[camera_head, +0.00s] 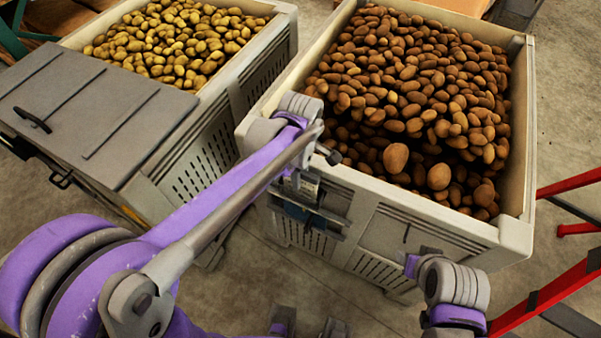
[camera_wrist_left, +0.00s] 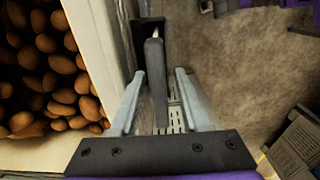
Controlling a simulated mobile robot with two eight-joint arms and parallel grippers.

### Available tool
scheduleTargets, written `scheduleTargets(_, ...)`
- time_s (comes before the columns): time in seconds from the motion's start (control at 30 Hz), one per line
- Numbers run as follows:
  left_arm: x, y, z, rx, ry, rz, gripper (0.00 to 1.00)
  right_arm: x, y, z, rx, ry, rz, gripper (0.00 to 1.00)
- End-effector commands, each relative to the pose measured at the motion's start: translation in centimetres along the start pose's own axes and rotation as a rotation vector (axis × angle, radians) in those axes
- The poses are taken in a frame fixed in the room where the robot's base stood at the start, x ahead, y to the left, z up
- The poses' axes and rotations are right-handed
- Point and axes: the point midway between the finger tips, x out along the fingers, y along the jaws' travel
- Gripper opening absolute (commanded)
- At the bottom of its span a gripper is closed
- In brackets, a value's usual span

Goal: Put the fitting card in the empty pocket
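My left gripper (camera_wrist_left: 159,73) shows in the wrist view with its two pale fingers apart. A dark upright bar lies between the fingers, with gaps visible on both sides; I cannot tell what it is. Beyond it is a dark frame (camera_wrist_left: 148,22) with a small pale bit inside. In the head view my left gripper (camera_head: 303,184) is at the front wall of the brown-potato crate, just above a dark blue holder (camera_head: 312,216) on that wall. I cannot make out a card or an empty pocket. My right arm shows at the lower right; its fingers do not.
The brown-potato crate (camera_head: 515,233) stands at right. A crate of yellow potatoes (camera_head: 268,58) stands at left, with a grey lidded box (camera_head: 85,105) in front. Red bars (camera_head: 545,295) are at the right edge.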

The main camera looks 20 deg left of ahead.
Motion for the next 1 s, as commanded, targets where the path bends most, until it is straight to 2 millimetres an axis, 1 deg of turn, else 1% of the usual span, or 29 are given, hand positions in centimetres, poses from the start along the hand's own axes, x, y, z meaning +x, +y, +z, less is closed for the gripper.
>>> scheduleTargets(0.27,-0.1,0.0,0.0,0.000,0.000,0.000,0.51,0.0,0.0,0.0,0.000,0.000,0.000,0.50)
scheduleTargets(0.33,-0.3,0.0,0.0,0.000,0.000,0.000,0.51,-0.2,0.0,-0.2,0.000,0.002,0.000,0.50)
scheduleTargets(0.43,-1.3,0.0,0.0,0.000,0.000,0.000,0.51,-0.3,0.0,-0.3,0.000,0.002,0.000,0.50)
scheduleTargets(0.57,-3.7,0.0,0.0,0.000,0.000,0.000,0.51,-0.6,0.0,-0.5,0.000,0.004,0.000,0.50)
scheduleTargets(0.7,-6.9,0.0,0.0,0.001,0.000,0.000,0.51,-0.8,0.0,-0.8,0.000,0.006,0.000,0.50)
scheduleTargets(0.8,-8.9,0.0,0.0,0.001,0.000,0.000,0.51,-1.0,0.0,-0.9,0.000,0.007,0.000,0.50)
scheduleTargets(0.9,-10.5,0.0,0.0,0.001,0.000,0.000,0.51,-1.1,0.0,-1.1,0.000,0.008,0.000,0.50)
scheduleTargets(1.0,-11.6,0.0,0.0,0.001,0.000,0.000,0.51,-1.2,0.0,-1.1,0.000,0.009,0.000,0.50)
